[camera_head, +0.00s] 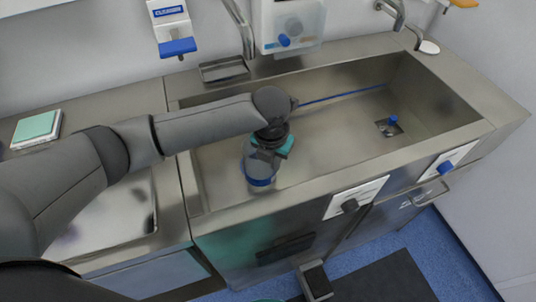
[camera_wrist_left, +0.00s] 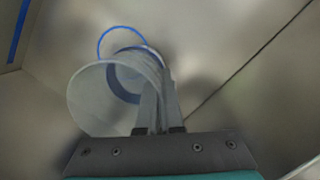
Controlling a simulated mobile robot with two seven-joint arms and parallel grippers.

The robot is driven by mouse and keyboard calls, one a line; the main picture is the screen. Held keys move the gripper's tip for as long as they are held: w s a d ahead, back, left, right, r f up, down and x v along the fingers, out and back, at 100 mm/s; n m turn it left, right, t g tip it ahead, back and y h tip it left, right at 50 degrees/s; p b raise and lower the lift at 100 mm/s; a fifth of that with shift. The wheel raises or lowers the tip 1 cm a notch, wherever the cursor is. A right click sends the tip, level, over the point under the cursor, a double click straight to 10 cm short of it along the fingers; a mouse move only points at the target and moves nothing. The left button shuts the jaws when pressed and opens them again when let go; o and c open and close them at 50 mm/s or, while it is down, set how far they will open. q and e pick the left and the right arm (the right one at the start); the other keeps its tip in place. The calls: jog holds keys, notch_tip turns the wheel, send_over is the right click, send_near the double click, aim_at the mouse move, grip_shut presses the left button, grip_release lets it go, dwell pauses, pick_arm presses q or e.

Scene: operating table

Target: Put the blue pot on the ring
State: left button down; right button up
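The pot (camera_head: 257,165) is a translucent grey-blue cup inside the sink. The wrist view shows its open mouth (camera_wrist_left: 90,98) facing the camera, with a dark blue band near its far end. A thin blue ring (camera_wrist_left: 103,41) shows beyond the pot's far end, partly hidden by it. In the head view, a blue band shows around the pot's lower end; I cannot tell whether the pot touches the ring. My left gripper (camera_wrist_left: 158,95) has its fingers close together on the pot's wall at the rim. My right gripper is not in view.
The steel sink (camera_head: 225,190) has raised walls around the pot. A long blue strip (camera_head: 345,95) runs along its back, and a drain with a blue piece (camera_head: 393,120) is at the right. A faucet (camera_head: 240,30) stands behind. The sink floor between pot and drain is clear.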

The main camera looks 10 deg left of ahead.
pick_arm(q)
jog(key=w+a, duration=0.1)
jog(key=w+a+b, duration=0.1)
jog(key=w, duration=0.1)
jog(key=shift+w+a+f, duration=0.1)
jog(key=shift+f, duration=0.6)
jog(key=c, duration=1.1)
grip_release()
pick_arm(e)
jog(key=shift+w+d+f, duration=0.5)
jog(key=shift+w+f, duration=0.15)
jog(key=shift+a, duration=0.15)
